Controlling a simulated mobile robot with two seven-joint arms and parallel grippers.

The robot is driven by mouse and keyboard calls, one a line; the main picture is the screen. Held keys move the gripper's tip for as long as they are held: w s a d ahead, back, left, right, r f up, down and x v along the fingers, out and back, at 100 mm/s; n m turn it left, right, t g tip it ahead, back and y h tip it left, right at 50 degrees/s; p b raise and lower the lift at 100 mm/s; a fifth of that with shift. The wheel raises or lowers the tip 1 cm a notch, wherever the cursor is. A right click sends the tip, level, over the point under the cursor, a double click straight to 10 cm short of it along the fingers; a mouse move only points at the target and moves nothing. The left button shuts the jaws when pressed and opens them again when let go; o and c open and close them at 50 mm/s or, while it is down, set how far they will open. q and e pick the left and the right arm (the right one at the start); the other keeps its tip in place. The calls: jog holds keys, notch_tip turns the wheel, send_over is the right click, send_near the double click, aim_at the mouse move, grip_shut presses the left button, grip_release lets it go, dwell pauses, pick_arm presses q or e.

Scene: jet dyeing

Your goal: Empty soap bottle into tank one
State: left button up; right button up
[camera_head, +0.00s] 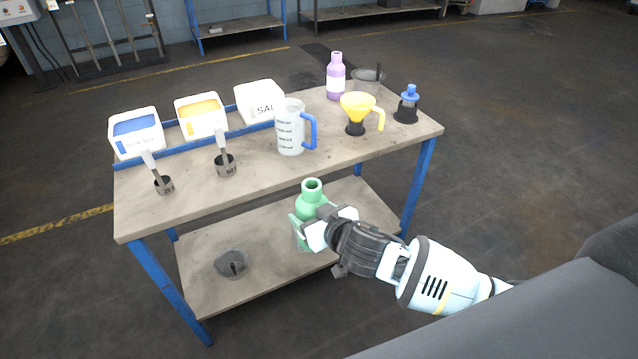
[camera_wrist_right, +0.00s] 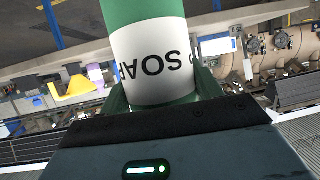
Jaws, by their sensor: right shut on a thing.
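The green soap bottle (camera_head: 310,199) is upright in the head view, with its open mouth facing up and no cap on it. My right gripper (camera_head: 318,228) is shut around the bottle's body and holds it in front of the table. In the right wrist view the bottle (camera_wrist_right: 150,52) fills the upper middle, with a white label reading SOAP upside down, between the fingers of my right gripper (camera_wrist_right: 160,100). My left gripper is not in view. No tank marked one can be made out in these frames.
The table (camera_head: 200,205) carries three labelled bins, a measuring jug (camera_head: 290,128), a yellow funnel (camera_head: 357,108), a purple bottle (camera_head: 336,78) and a blue-topped container (camera_head: 408,100). A grey pot (camera_head: 231,263) sits on the lower shelf. Blurred pipes and machinery (camera_wrist_right: 280,50) show in the wrist view.

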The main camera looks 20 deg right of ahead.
jog(key=s+d+r+m+h, duration=0.1)
jog(key=s+d, duration=0.1)
jog(key=s, duration=0.5)
jog(key=s+d+r+m+h, duration=0.1)
jog(key=s+d+h, duration=0.1)
jog(key=s, duration=0.6)
jog(key=shift+d+r+m+t, duration=0.2)
jog(key=shift+d+m+t, duration=0.15)
jog(key=shift+d, duration=0.5)
jog(key=shift+s+d, duration=0.15)
